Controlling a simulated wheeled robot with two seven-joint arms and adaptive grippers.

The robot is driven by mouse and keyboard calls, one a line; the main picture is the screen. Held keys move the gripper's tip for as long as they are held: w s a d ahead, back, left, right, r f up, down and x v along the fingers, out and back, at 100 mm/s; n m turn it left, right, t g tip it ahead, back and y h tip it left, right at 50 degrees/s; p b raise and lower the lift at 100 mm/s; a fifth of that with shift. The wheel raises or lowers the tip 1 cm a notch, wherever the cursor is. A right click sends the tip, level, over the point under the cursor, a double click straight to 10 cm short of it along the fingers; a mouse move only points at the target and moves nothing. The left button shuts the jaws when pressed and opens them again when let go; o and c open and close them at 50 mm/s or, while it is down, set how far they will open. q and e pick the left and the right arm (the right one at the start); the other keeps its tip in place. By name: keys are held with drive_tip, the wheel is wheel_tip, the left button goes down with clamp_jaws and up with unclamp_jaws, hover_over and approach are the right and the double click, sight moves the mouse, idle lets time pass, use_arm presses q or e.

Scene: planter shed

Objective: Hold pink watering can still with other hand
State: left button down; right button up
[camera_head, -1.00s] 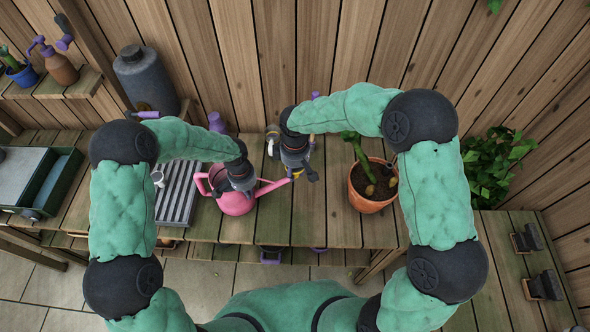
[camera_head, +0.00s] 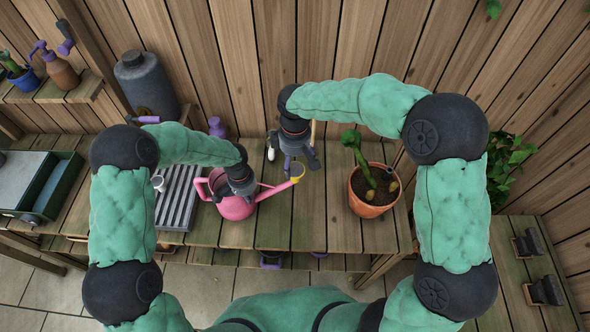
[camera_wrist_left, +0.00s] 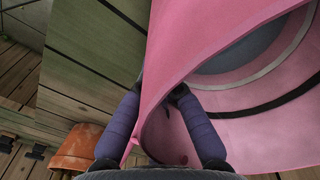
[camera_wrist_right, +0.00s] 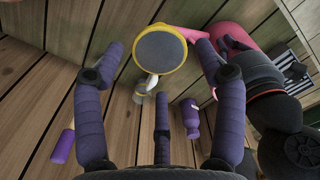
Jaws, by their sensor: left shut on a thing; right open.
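The pink watering can (camera_head: 234,207) stands on the slatted bench, its spout pointing right. A yellow rose (camera_head: 297,171) with a grey face sits at the spout's end. It also shows in the right wrist view (camera_wrist_right: 160,50). My left gripper (camera_head: 240,190) is shut on the can's upper wall; in the left wrist view the pink wall (camera_wrist_left: 220,40) runs between its purple fingers. My right gripper (camera_head: 296,152) is open just above and behind the rose. In the right wrist view its fingers are spread either side of the rose, without visible contact.
A terracotta pot (camera_head: 372,205) with a plant stands right of the can. A grey ridged tray (camera_head: 177,195) lies left of it, with a metal cup (camera_head: 158,183). A purple bottle (camera_head: 217,127) stands behind. The bench between rose and pot is clear.

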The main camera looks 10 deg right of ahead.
sight(295, 169)
use_arm(q)
drive_tip(key=shift+s+f, duration=0.1)
use_arm(e)
drive_tip(key=shift+r, duration=1.95)
use_arm(q)
drive_tip(key=c, duration=1.3)
unclamp_jaws()
